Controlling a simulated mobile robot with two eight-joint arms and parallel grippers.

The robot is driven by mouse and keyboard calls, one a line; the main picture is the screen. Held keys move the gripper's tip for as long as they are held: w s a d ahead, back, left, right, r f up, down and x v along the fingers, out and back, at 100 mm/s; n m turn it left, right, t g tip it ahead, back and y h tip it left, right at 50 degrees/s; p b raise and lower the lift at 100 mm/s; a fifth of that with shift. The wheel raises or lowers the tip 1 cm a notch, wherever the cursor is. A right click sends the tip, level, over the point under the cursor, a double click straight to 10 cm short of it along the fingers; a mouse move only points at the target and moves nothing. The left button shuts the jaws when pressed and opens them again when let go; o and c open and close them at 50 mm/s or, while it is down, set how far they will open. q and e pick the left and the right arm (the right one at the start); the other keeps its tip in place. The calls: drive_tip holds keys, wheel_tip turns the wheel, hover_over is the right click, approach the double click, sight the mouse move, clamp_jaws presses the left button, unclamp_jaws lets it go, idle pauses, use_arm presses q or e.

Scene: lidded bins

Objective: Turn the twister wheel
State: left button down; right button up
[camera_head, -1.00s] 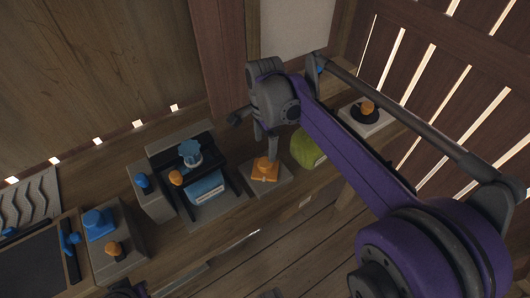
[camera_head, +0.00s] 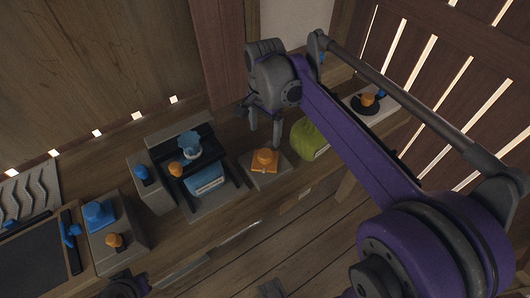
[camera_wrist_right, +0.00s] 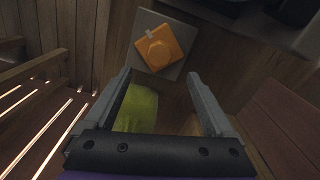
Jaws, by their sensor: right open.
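A blue scalloped wheel-shaped knob (camera_head: 189,144) stands on a black frame on the bench, left of centre in the head view. An orange round knob on a square orange plate (camera_head: 264,160) sits on a grey block to its right; it also shows ahead of the fingers in the right wrist view (camera_wrist_right: 159,52). I cannot tell for certain which is the twister wheel. My right gripper (camera_head: 264,133) is open and empty, its fingers apart, just behind the orange knob in the head view. In the wrist view its fingertips (camera_wrist_right: 159,76) stop short of the orange plate.
A green rounded object (camera_head: 309,139) stands right of the orange knob. A block with an orange knob and black disc (camera_head: 367,101) is farther right. Blue and orange knobs on grey blocks (camera_head: 120,258) stand at left. A slatted wall (camera_head: 455,70) bounds the right.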

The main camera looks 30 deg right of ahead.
sight(265, 153)
wheel_tip(265, 153, down, 11)
drive_tip(key=n+b, duration=0.3)
drive_tip(key=n, duration=2.4)
drive_tip(key=shift+r+n, duration=0.15)
drive_tip(key=shift+n, duration=0.15)
drive_tip(key=c, duration=1.4)
drive_tip(key=shift+o, duration=0.2)
